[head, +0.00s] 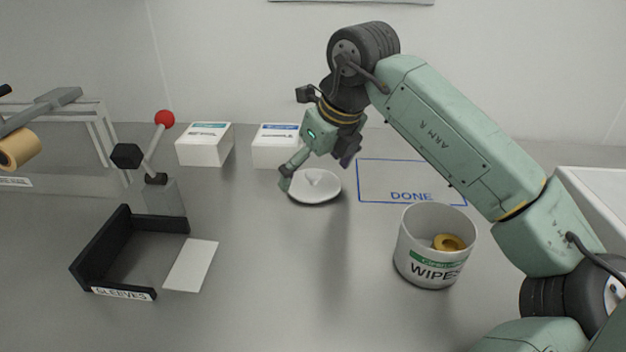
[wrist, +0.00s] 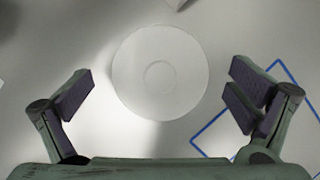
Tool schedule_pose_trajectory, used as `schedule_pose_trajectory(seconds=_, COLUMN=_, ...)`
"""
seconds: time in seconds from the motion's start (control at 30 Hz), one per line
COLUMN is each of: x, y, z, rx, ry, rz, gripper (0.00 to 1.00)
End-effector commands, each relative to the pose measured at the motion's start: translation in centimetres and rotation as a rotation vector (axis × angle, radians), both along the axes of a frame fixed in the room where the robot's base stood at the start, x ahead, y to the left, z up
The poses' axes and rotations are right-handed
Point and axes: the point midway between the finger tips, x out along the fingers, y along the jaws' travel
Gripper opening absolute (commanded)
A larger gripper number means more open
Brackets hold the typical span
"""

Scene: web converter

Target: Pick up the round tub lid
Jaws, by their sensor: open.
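The round tub lid (head: 316,187) is white and lies flat on the grey table, left of the blue DONE outline. It also shows in the wrist view (wrist: 160,72) as a pale disc with a smaller circle at its centre. My gripper (head: 319,176) is open above the lid in the head view. In the wrist view my gripper's fingers (wrist: 160,98) are spread wide on either side of the lid, with nothing between them held. Part of the lid's left edge is hidden by a finger in the head view.
A white wipes tub (head: 420,250) with a yellow ring inside stands open at the right front. The DONE outline (head: 390,180) is empty. Two white boxes (head: 203,150) stand behind the lid. A black sleeves tray (head: 100,255) and a red-knobbed lever (head: 164,119) are at left.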

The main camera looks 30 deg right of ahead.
Motion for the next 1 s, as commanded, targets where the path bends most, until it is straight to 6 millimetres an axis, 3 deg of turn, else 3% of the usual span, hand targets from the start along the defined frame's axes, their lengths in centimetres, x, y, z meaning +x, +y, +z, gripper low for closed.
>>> schedule_pose_trajectory(seconds=0.3, x=0.35, y=0.03, z=-0.89, rx=-0.001, ry=0.000, rz=0.000, gripper=0.99)
schedule_pose_trajectory(seconds=1.0, x=0.33, y=0.08, z=-0.97, rx=0.000, ry=0.002, rz=0.001, gripper=0.52)
